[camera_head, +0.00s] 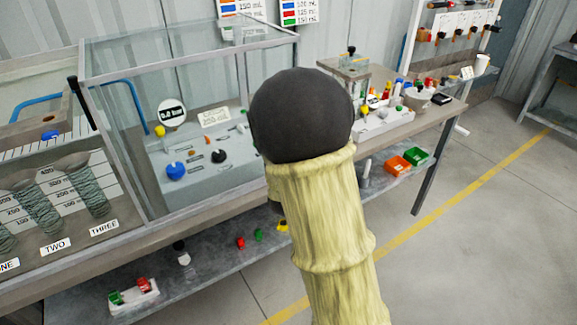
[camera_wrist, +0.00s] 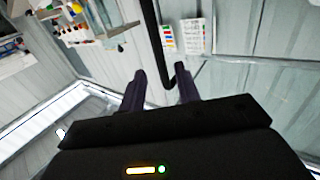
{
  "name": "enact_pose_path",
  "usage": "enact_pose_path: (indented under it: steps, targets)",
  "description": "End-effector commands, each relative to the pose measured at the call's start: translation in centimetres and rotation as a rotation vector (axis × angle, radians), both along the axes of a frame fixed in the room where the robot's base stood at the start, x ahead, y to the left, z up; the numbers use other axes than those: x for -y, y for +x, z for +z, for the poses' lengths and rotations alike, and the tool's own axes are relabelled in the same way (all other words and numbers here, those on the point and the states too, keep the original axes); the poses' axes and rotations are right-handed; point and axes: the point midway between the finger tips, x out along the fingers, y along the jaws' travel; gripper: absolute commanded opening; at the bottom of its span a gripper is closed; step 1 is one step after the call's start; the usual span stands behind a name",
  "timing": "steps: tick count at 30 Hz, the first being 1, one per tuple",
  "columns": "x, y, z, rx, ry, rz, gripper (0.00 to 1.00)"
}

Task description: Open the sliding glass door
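The glass case (camera_head: 190,110) stands on the bench in the head view, with clear panes in a grey metal frame. A dark upright handle (camera_head: 82,103) is at the left edge of its front pane. My gripper (camera_wrist: 161,76) shows in the wrist view with its two dark fingers apart. A black bar (camera_wrist: 153,35), which looks like the door handle, runs down between the fingertips and bends at its lower end. I cannot tell whether a finger touches it. In the head view my arm covers part of the case's right side, and the gripper is not seen.
Labelled ribbed tubes (camera_head: 82,185) stand at the left. Blue and black knobs are inside the case. A lower shelf (camera_head: 215,262) holds small coloured parts. Small equipment and orange and green bins (camera_head: 398,166) are at the right. The floor at right is clear.

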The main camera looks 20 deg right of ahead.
Motion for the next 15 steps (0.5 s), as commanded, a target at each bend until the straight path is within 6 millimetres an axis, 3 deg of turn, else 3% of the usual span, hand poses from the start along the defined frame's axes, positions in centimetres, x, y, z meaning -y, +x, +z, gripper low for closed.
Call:
enact_pose_path:
  steps: [7,13,15]
  targets:
    - [-1.8,-4.8,-0.1,0.0,0.001,0.004,0.33]
    - [-2.7,-7.5,-0.3,0.002,0.0,0.003,0.33]
    - [-2.7,-7.6,-0.4,0.006,-0.001,-0.003,0.33]
